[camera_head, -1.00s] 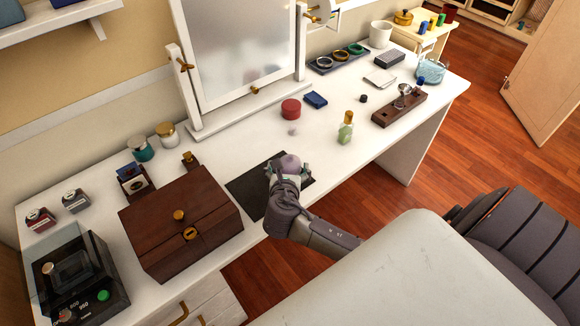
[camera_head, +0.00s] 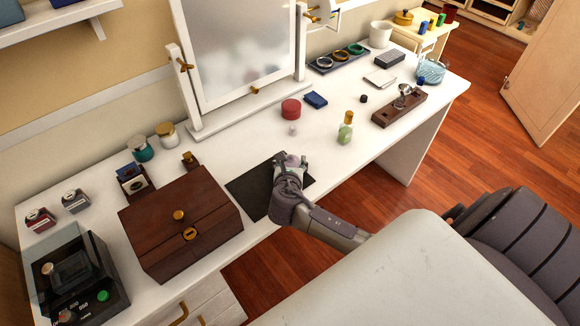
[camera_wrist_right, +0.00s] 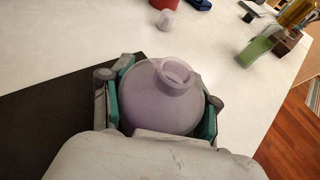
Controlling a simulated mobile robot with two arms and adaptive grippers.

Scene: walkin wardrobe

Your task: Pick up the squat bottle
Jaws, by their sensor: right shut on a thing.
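The squat bottle is pale purple and rounded with a short open neck. In the right wrist view the squat bottle (camera_wrist_right: 160,98) sits between the teal-padded fingers of my right gripper (camera_wrist_right: 160,110), which are shut on its sides. In the head view only the top of the squat bottle (camera_head: 291,160) shows; my right gripper (camera_head: 290,168) hides the rest. It is over the dark mat (camera_head: 250,190); I cannot tell whether its base touches the mat. My left gripper is not in view.
A tall green bottle with a gold cap (camera_head: 345,130) stands right of the gripper. A small white piece (camera_head: 293,129) and a red round box (camera_head: 291,109) are behind it. A brown wooden box (camera_head: 185,225) is at left.

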